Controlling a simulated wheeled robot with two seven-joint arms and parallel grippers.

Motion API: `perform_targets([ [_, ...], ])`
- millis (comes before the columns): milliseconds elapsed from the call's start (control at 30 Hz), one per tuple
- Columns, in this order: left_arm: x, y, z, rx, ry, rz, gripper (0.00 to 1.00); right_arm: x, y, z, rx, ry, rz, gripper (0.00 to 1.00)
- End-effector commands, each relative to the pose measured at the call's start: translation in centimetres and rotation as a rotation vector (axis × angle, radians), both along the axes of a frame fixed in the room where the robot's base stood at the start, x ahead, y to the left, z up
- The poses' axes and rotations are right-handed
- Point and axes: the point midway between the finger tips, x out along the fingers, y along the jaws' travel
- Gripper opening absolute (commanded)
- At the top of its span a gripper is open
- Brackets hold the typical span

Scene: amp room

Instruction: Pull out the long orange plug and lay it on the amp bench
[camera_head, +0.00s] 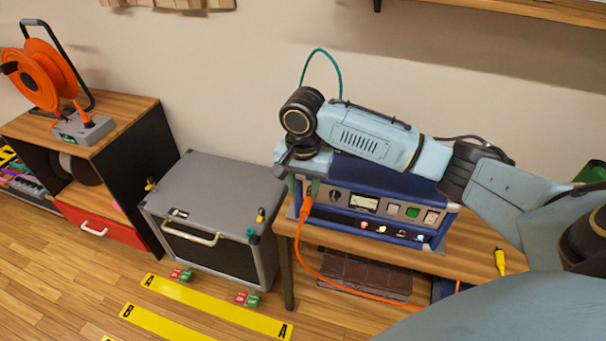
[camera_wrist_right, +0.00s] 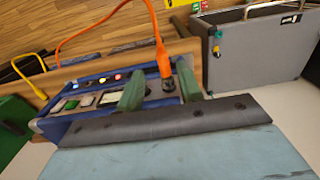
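The orange plug (camera_head: 305,208) sits at the left end of the front of the blue amp (camera_head: 345,176), and its orange cable droops down in front of the bench. In the right wrist view the orange plug (camera_wrist_right: 163,62) stands in a dark socket on the panel. My right gripper (camera_head: 308,190) is at the amp's left end, just above the plug. Its two green fingers (camera_wrist_right: 160,88) are apart, one on each side of the plug's base, with visible gaps. The wooden amp bench (camera_head: 470,252) carries the amp. My left gripper is not in view.
A grey speaker cabinet (camera_head: 215,185) stands left of the bench. An orange cable reel (camera_head: 45,72) stands on a wooden cabinet (camera_head: 125,108) further left. The bench strip before the amp is narrow.

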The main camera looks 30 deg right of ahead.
Motion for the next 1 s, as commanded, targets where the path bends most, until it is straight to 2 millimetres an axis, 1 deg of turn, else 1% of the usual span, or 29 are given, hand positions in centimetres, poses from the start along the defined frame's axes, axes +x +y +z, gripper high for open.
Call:
perform_targets([
  [33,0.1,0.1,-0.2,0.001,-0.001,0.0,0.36,-0.1,0.0,-1.2,0.0,0.004,0.0,0.37],
  [200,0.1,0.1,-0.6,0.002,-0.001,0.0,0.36,-0.1,0.0,-4.6,-0.001,0.002,0.002,0.37],
  [400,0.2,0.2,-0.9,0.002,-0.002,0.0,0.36,-0.1,0.0,-7.6,0.0,0.001,0.002,0.37],
  [500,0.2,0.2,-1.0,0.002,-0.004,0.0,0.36,0.0,0.0,-8.4,0.0,0.0,0.003,0.37],
  [600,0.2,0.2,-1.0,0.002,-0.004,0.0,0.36,0.0,0.0,-8.9,-0.001,-0.001,0.003,0.37],
  [900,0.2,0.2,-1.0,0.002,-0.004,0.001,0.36,0.0,0.0,-9.0,0.0,-0.001,0.003,0.37],
  [1000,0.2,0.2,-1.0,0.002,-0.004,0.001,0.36,0.0,0.0,-9.0,0.0,-0.001,0.003,0.24],
])
